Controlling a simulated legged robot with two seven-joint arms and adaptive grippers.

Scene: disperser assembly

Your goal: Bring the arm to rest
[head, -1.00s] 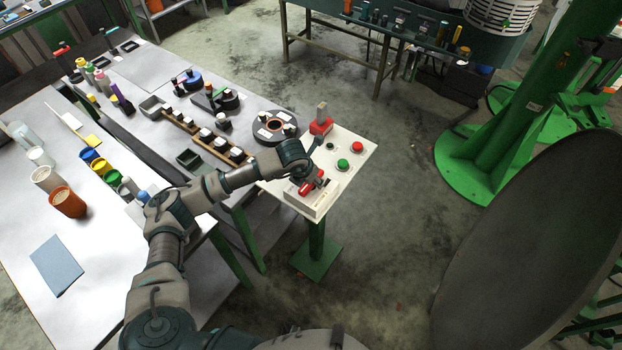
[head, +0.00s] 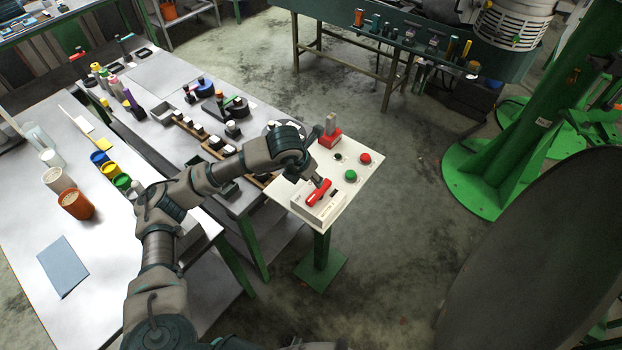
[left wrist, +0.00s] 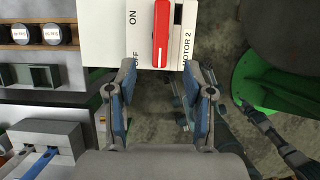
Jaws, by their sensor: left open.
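My left arm reaches from the lower left of the head view to the white control panel (head: 357,177). My left gripper (head: 318,181) is just above the panel, close to the red switch handle (head: 317,193). In the left wrist view the two fingers of my left gripper (left wrist: 160,82) are spread, with nothing between them. There the red handle (left wrist: 161,34) lies ahead of the fingertips, between the ON/OFF marks and the MOTOR 2 label. My right gripper is not in view.
The panel also carries a red button (head: 365,158), a green button (head: 350,176) and a red-based lever (head: 331,134). The work table (head: 100,240) on the left holds several cups and bottles. A green column (head: 520,125) stands right. Open floor (head: 400,230) lies between.

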